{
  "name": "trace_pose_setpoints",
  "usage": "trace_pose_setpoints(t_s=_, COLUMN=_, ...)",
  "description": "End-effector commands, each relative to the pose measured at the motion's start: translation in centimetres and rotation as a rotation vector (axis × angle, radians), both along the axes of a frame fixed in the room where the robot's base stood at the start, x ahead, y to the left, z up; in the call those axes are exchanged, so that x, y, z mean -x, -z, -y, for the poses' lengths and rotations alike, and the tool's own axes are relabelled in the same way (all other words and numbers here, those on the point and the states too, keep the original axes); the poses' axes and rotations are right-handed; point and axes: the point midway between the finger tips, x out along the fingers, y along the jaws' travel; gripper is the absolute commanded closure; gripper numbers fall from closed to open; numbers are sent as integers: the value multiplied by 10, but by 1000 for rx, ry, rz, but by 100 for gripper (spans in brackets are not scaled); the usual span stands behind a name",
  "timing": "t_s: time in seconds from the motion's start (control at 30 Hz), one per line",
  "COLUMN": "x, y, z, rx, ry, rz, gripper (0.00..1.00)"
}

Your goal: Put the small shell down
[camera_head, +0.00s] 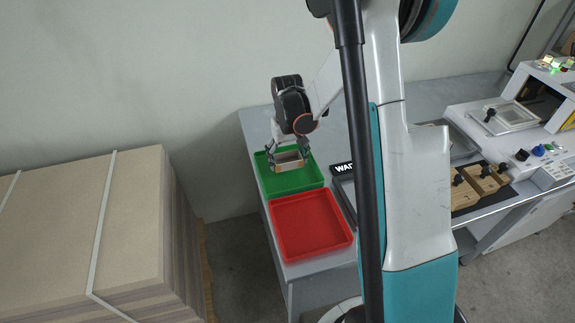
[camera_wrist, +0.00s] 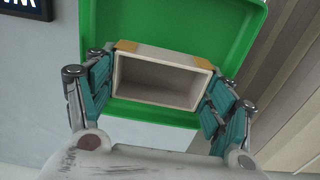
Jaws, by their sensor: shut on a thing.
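The small shell is an open, pale box with tan corner pieces. In the wrist view the small shell (camera_wrist: 160,80) sits between the teal finger pads of my gripper (camera_wrist: 158,95), which is shut on its two sides. Its open side faces the wrist camera. In the head view the shell (camera_head: 289,161) is at my gripper (camera_head: 288,155), over the green tray (camera_head: 302,184). The green tray (camera_wrist: 215,25) also lies behind the shell in the wrist view. I cannot tell whether the shell touches the tray floor.
An empty red tray (camera_head: 310,226) lies in front of the green one on the grey table (camera_head: 250,130). A black sign (camera_head: 343,169) is at the right. A tall board stack (camera_head: 90,220) stands at the left. Wooden blocks (camera_head: 465,195) and a machine (camera_head: 515,115) are further right.

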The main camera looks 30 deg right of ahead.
Motion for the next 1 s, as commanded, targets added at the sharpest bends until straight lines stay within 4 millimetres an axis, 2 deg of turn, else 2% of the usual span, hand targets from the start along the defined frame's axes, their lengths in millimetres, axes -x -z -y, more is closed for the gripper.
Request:
trace_pose_setpoints(t_s=0.03, x=0, y=11, z=0, rx=0, ry=0, rz=0, gripper=42)
trace_pose_setpoints(t_s=0.17, x=0, y=26, z=0, rx=0, ry=0, rz=0, gripper=42)
trace_pose_setpoints(t_s=0.53, x=0, y=29, z=0, rx=0, ry=0, rz=0, gripper=42)
trace_pose_setpoints(t_s=0.57, x=0, y=29, z=0, rx=0, ry=0, rz=0, gripper=23)
trace_pose_setpoints(t_s=0.63, x=0, y=28, z=0, rx=0, ry=0, rz=0, gripper=7)
trace_pose_setpoints(t_s=1.0, x=0, y=28, z=0, rx=0, ry=0, rz=0, gripper=5)
